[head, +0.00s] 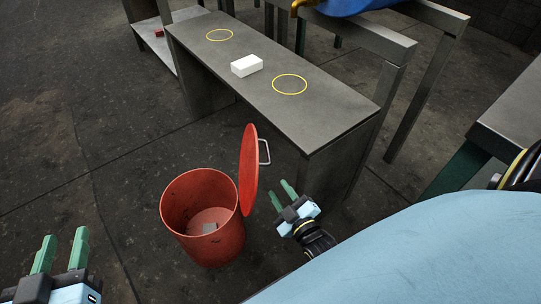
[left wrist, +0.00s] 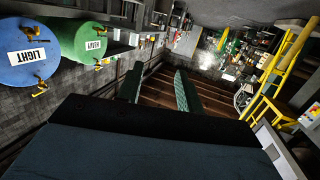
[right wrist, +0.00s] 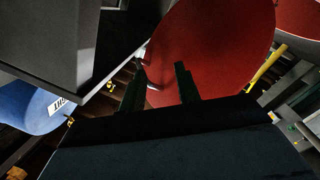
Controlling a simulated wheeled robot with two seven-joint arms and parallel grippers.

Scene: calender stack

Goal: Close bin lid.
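My right gripper (head: 282,197) is open and empty, just right of the lid's lower part. In the right wrist view the lid (right wrist: 215,45) fills the space beyond the open fingers (right wrist: 158,88); contact cannot be told. My left gripper (head: 62,251) is open and empty at the lower left, away from the bin.
A grey bench (head: 262,96) stands behind the bin, with a white box (head: 246,65) and two yellow rings (head: 290,84) on top. Its near end is close to the lid and my right gripper. A grey table (head: 515,115) is at the right. The floor left of the bin is clear.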

